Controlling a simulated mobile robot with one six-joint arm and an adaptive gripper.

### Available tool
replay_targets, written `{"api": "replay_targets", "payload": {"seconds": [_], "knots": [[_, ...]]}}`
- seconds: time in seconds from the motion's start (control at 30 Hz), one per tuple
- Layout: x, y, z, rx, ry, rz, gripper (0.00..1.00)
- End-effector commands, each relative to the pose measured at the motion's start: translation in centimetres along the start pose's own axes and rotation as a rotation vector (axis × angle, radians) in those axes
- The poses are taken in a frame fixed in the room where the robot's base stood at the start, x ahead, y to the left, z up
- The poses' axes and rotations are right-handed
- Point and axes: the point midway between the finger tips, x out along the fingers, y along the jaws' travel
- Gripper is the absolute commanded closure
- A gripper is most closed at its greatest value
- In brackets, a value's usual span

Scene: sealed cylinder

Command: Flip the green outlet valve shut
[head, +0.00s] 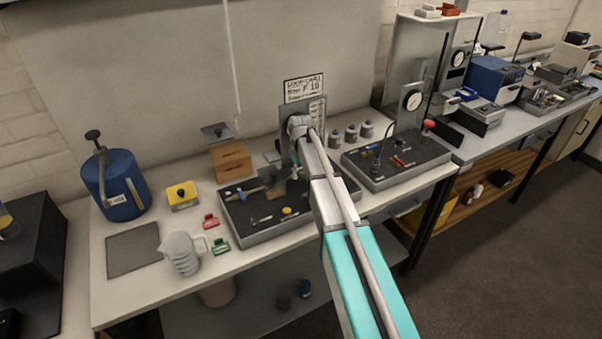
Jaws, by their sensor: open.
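The apparatus on the dark board (262,228) stands at the middle of the bench, with a blue lever-like part (237,195) and a yellow knob (287,211). A small green part (295,173) shows at the left edge of my arm, over the back of the board. It may be the outlet valve, but it is mostly covered and I cannot tell its position. My arm reaches up from the bottom right across the board. Its far joint is in front of the upright panel. I cannot make out my gripper; it seems hidden behind the arm.
A blue tank (113,187) and a yellow box (182,195) stand farther left. A gauge board (397,160) sits right.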

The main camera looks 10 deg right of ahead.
Motion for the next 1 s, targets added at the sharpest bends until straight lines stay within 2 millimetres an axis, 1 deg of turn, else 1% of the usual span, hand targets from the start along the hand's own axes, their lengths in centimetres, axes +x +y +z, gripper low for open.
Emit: {"api": "replay_targets", "payload": {"seconds": [0.17,0.47,0.5,0.53,1.0], "knots": [[0.0,0.3,0.0,-0.068,0.000,0.000,0.44],[0.0,0.9,-0.1,-0.246,0.000,0.000,0.44],[-0.8,0.8,-0.1,-0.246,0.000,0.000,0.44],[-1.1,0.8,-0.1,-0.245,0.000,0.000,0.44],[-5.0,0.8,-0.1,-0.242,0.000,0.000,0.44]]}}
